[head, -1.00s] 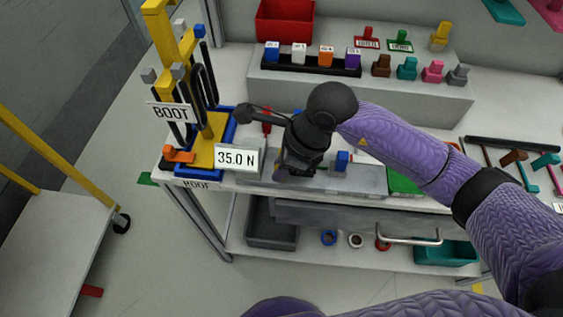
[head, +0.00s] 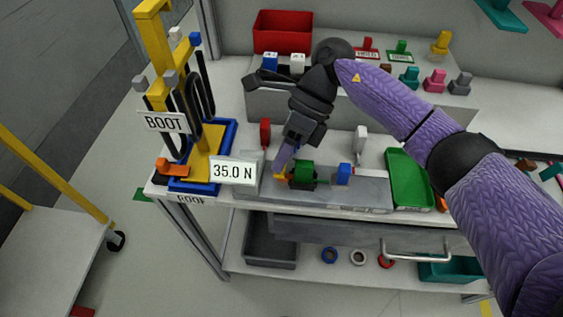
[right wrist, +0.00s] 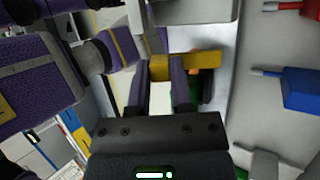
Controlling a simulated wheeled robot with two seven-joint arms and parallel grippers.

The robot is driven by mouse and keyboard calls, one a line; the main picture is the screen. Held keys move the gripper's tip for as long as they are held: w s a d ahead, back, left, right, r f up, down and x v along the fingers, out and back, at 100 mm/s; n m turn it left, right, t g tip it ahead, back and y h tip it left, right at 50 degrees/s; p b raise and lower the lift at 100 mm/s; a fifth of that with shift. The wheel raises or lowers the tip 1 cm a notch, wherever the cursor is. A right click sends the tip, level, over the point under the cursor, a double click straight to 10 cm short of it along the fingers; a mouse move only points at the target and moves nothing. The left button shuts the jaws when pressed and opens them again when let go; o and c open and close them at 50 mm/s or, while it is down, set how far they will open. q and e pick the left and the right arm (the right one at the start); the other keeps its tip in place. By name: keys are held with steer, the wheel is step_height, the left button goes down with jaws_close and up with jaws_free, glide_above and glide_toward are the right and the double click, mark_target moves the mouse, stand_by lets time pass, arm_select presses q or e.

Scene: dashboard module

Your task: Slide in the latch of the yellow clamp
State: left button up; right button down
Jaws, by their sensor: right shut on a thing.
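The yellow clamp (head: 280,172) shows as a small yellow patch at the left end of the grey fixture, mostly hidden by my right gripper (head: 284,157) in the head view. In the right wrist view the two fingers of my right gripper (right wrist: 160,86) are on either side of a yellow piece (right wrist: 159,68), and a yellow bar (right wrist: 205,60) reaches to the right beyond the fingers. My right gripper is shut on this yellow piece. Whether the bar is fully slid in cannot be told. My left gripper is out of view.
A green block (head: 303,172) and a blue clamp (head: 344,172) stand right of the gripper on the fixture (head: 365,193). A red clamp (head: 265,133) and a white clamp (head: 361,141) are behind. A 35.0 N sign (head: 233,171) stands left. A green tray (head: 410,180) lies right.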

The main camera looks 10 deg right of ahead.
steer(key=shift+w, duration=0.1)
steer(key=shift+g, duration=0.3)
steer(key=c, duration=0.5)
jaws_free()
steer(key=shift+w+d+r, duration=0.1)
steer(key=shift+r, duration=0.05)
steer(key=v, duration=0.9)
steer(key=shift+w+d+r, duration=0.1)
steer(key=shift+d+r, duration=0.15)
steer(key=shift+d, duration=0.05)
